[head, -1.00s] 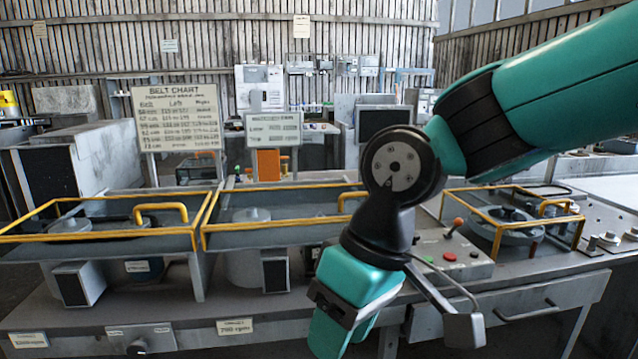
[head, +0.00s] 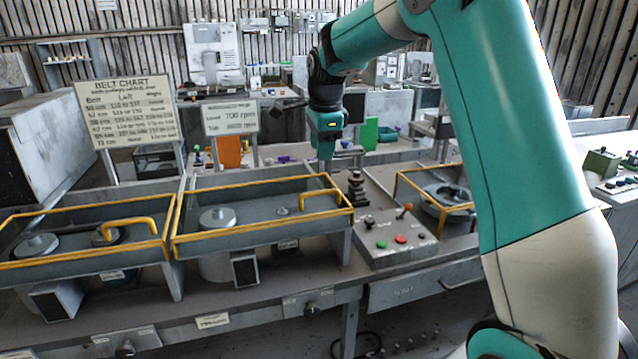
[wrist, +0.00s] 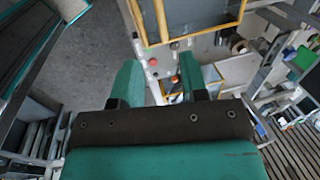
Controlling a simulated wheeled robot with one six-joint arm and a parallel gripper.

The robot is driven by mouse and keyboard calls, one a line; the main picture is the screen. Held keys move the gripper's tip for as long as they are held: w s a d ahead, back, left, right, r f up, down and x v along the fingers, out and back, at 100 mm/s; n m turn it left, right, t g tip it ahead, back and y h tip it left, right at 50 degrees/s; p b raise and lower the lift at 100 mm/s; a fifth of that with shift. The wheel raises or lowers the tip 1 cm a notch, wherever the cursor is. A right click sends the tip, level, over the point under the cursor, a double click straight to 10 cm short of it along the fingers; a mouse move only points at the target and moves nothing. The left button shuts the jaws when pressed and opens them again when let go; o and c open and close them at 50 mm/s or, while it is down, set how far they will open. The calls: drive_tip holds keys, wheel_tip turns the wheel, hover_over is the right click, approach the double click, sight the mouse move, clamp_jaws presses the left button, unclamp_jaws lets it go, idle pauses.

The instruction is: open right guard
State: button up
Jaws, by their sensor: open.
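Two yellow-framed guards stand side by side on the bench in the head view. The right one of this pair (head: 262,236) lies flat over its grey box, with a raised yellow handle (head: 320,192) at its right end. The left guard (head: 82,262) also lies flat. My gripper (head: 325,155) points down, above and behind the right guard's handle, apart from it. In the wrist view my gripper (wrist: 160,80) is open, its two teal fingers spread with nothing held between them. A yellow frame (wrist: 192,40) shows beyond the fingers there.
A third, smaller yellow frame (head: 435,195) stands farther right, partly behind my arm. A control box (head: 395,238) with buttons and a lever stands between. A dark stacked part (head: 356,188) is near the handle. A belt chart (head: 126,110) stands behind the left guard.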

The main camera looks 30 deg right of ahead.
sight(319, 192)
drive_tip(key=f+p, duration=0.1)
drive_tip(key=f, duration=0.3)
drive_tip(key=w+f+p, duration=0.1)
drive_tip(key=f, duration=0.3)
drive_tip(key=w+f, duration=0.1)
drive_tip(key=f, duration=0.2)
drive_tip(key=shift+w+d+f+p, duration=0.15)
drive_tip(key=shift+d+f+p, duration=0.15)
drive_tip(key=shift+f+p, duration=0.1)
drive_tip(key=shift+c, duration=0.4)
clamp_jaws()
